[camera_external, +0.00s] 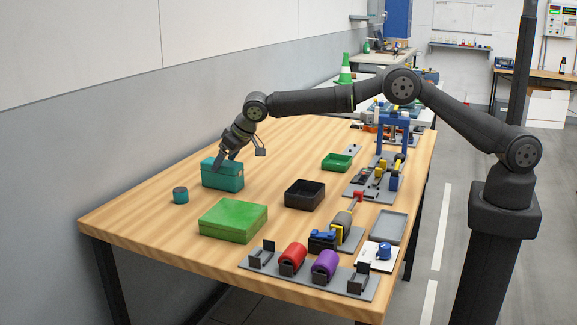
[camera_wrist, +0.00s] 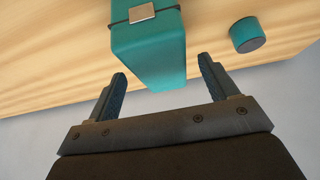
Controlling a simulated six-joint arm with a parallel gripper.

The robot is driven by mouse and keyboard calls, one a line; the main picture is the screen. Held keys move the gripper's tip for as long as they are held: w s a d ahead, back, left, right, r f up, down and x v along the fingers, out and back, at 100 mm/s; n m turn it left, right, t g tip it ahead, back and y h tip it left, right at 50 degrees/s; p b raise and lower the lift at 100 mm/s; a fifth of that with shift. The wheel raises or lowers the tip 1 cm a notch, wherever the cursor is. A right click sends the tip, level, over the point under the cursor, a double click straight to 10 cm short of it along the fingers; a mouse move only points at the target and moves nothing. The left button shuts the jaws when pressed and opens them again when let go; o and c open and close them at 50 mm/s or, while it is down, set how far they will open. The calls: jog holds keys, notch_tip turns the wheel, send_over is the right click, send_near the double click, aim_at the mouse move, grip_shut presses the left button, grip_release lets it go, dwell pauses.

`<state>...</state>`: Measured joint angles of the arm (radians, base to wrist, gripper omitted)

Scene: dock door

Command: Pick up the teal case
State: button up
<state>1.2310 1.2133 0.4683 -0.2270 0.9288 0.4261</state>
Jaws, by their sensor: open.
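The teal case (camera_external: 226,176) stands on the far left part of the wooden table. In the wrist view the teal case (camera_wrist: 150,55) fills the top middle, with a dark band and a pale metal clasp on it. My gripper (camera_external: 222,161) is at the top of the case, tilted down towards it. In the wrist view my gripper (camera_wrist: 161,70) is open, with one finger on each side of the near end of the case. I cannot tell whether either finger touches it.
A small teal cylinder (camera_external: 180,195) stands left of the case and shows in the wrist view (camera_wrist: 247,35). A green box (camera_external: 233,220) lies in front, a black bin (camera_external: 304,194) to the right, and a green tray (camera_external: 337,162) further back. Fixtures line the right side.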

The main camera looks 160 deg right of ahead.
jog(key=shift+x, duration=1.45)
jog(key=shift+r, duration=0.1)
jog(key=c, duration=1.4)
